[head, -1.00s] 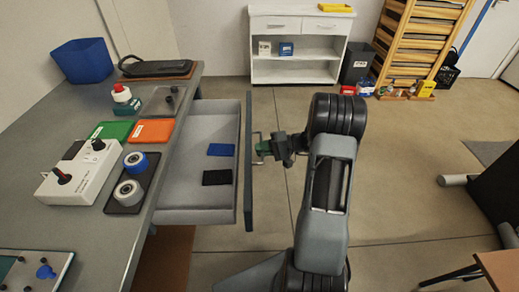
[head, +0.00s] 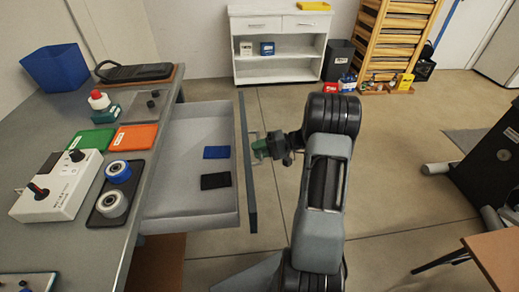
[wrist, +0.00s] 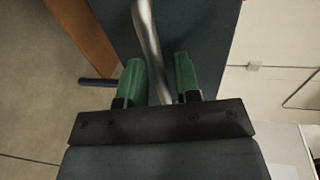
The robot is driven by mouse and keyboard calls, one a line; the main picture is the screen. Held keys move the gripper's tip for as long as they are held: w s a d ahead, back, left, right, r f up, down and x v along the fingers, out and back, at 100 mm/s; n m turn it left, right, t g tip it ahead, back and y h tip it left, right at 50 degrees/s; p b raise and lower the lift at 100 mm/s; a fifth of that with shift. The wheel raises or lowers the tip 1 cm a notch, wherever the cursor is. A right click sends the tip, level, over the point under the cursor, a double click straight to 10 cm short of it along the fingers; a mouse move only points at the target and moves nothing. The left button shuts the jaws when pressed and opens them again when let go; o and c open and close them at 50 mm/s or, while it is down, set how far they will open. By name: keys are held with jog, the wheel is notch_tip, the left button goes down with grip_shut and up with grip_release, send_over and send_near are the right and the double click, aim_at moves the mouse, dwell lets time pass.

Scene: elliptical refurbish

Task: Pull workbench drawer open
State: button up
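The workbench drawer (head: 185,203) is pulled well out from the grey workbench (head: 62,110), and its open tray shows. Its dark front panel (head: 247,165) faces my arm. A metal bar handle (head: 258,135) is on that panel. My gripper (head: 262,148) is at the handle in the head view. In the wrist view the handle (wrist: 149,40) runs between the two green fingers of my gripper (wrist: 160,75), which are drawn in around it. A blue item (head: 217,152) and a black item (head: 215,181) lie in the drawer.
On the workbench are a control box (head: 57,188), a tray with two rolls (head: 112,203), green and orange pads, a bottle and a blue bin (head: 55,67). A white cabinet (head: 278,78) and wooden rack stand behind. Floor right of my arm is partly clear.

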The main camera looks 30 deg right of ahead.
jog(key=shift+o, duration=0.3)
jog(key=v, duration=1.4)
jog(key=shift+f, duration=0.1)
jog(key=s+a+f+m+g+h+p, duration=0.2)
jog(key=s+a+m+g+h+p, duration=0.15)
jog(key=s+a+g+h, duration=0.2)
jog(key=s+a+r+n+t+h+p, duration=0.1)
jog(key=s+a+r+n+h+p, duration=0.1)
jog(key=a+r, duration=0.4)
jog(key=s+a+r+n+t+h+p, duration=0.1)
jog(key=s+a+r+n+h+p, duration=0.2)
jog(key=r, duration=0.7)
jog(key=s+a+r+n+t+h+p, duration=0.1)
jog(key=s+a+r+n+h+p, duration=0.1)
jog(key=a+r+h+p, duration=0.2)
jog(key=a+r+p, duration=0.2)
jog(key=a+r, duration=0.1)
jog(key=a, duration=0.1)
jog(key=shift+s+a+r+n+t, duration=0.3)
jog(key=shift+a+r+n+t, duration=0.05)
jog(key=shift+a+r, duration=0.05)
